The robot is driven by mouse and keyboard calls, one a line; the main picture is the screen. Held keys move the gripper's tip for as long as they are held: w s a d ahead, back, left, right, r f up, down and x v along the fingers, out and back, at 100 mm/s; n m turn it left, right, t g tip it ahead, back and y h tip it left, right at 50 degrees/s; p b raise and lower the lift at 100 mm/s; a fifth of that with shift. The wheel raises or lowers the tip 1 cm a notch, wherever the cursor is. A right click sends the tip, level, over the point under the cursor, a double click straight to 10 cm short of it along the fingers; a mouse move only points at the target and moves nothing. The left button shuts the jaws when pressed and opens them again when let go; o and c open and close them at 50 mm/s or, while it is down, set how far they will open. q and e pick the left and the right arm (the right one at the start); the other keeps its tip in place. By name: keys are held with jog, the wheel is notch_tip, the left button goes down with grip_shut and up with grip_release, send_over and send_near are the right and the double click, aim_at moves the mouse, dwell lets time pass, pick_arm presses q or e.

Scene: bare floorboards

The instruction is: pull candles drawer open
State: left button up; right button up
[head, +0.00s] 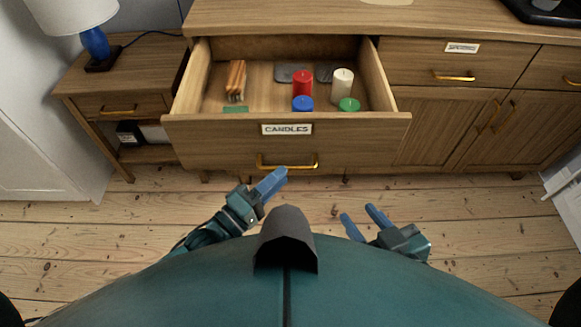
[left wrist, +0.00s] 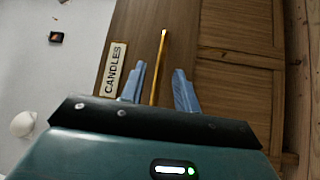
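The candles drawer (head: 230,140) is pulled out of the sideboard, its front marked by a CANDLES label (head: 287,129). Its brass handle (head: 287,166) is on the lower front and also shows in the left wrist view (left wrist: 159,65). My left gripper (head: 277,176) is just below the handle in the head view. In the left wrist view its blue fingers (left wrist: 158,75) are apart, with the handle bar lined up between them and a gap on both sides. I cannot tell whether the fingertips reach past the bar. My right gripper (head: 358,213) is open and empty, away from the drawer.
In the drawer stand red (head: 302,84), white (head: 342,85), blue (head: 302,104) and green (head: 349,104) candles, with a tan bundle (head: 236,80) at left. A side table (head: 115,75) with a lamp (head: 95,42) stands left. Floorboards (head: 150,215) before the sideboard are clear.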

aim_at(290, 167)
pick_arm(q)
jog(key=shift+x, duration=2.15)
pick_arm(e)
jog(key=shift+w+a+f, duration=0.1)
jog(key=shift+f, duration=0.2)
pick_arm(q)
grip_shut()
